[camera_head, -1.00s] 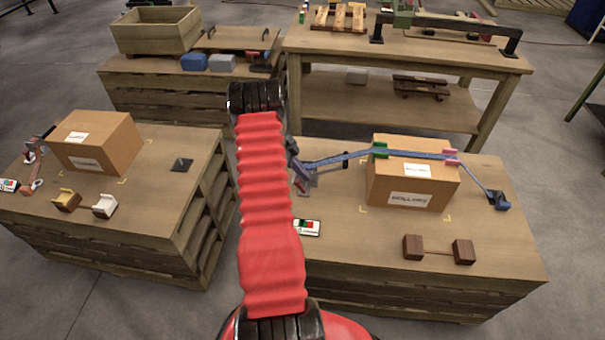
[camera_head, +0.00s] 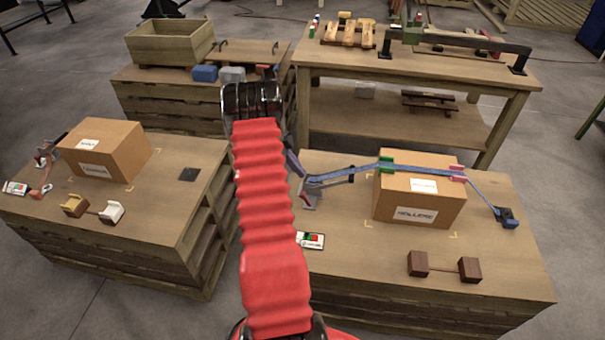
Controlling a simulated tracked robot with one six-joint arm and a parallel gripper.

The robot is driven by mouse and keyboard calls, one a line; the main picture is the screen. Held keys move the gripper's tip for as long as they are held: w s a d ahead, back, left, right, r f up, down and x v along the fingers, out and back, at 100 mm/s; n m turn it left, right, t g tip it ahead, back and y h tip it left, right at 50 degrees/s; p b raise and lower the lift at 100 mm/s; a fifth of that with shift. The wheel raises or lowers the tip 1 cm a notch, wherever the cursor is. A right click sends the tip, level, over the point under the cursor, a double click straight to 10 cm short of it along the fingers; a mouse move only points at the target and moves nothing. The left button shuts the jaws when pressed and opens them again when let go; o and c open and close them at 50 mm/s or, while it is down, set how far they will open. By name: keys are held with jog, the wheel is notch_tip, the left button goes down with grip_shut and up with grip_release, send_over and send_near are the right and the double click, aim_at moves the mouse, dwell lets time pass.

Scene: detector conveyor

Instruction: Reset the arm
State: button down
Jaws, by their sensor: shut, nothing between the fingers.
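My arm, in a red ribbed sleeve, rises from the bottom middle of the head view to a black joint near the top. My gripper is not visible; the rest of the arm past the joint is hidden behind it. On the right crate table, a cardboard box (camera_head: 400,213) has a blue strap (camera_head: 420,171) across its top, over a green corner piece (camera_head: 386,164) and a pink one (camera_head: 457,168). The strap runs to a grey ratchet (camera_head: 311,192) just right of my arm, partly hidden by it.
A brown block pair (camera_head: 443,266) lies front right. Behind stand a wooden bin (camera_head: 170,43) and a tall workbench (camera_head: 440,70). Grey floor shows between the tables.

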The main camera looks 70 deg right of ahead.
dwell(0.8)
jog(key=a+f+n+t+y, duration=0.1)
jog(key=a+f+n, duration=0.1)
jog(key=a+n, duration=0.6)
jog(key=w+a+r+n+t, duration=0.2)
jog(key=w+a+r+n, duration=0.4)
jog(key=a+r+n, duration=0.4)
jog(key=w+a+r+n+t, duration=0.2)
jog(key=w+a+r+n, duration=0.4)
jog(key=a+r, duration=0.5)
jog(key=s+a+r+n+t, duration=0.1)
jog(key=a+r+n+t, duration=0.1)
jog(key=a, duration=0.8)
jog(key=s+a+r+n+t, duration=0.2)
jog(key=a+r+n, duration=0.2)
jog(key=a, duration=0.7)
jog(key=s+a+r+n+t, duration=0.1)
jog(key=a+r+n+t, duration=0.2)
jog(key=a+r, duration=0.3)
jog(key=a+n, duration=0.1)
jog(key=a, duration=0.4)
jog(key=shift+s+a+r, duration=0.25)
jog(key=shift+s+r, duration=0.1)
jog(key=shift+r, duration=0.05)
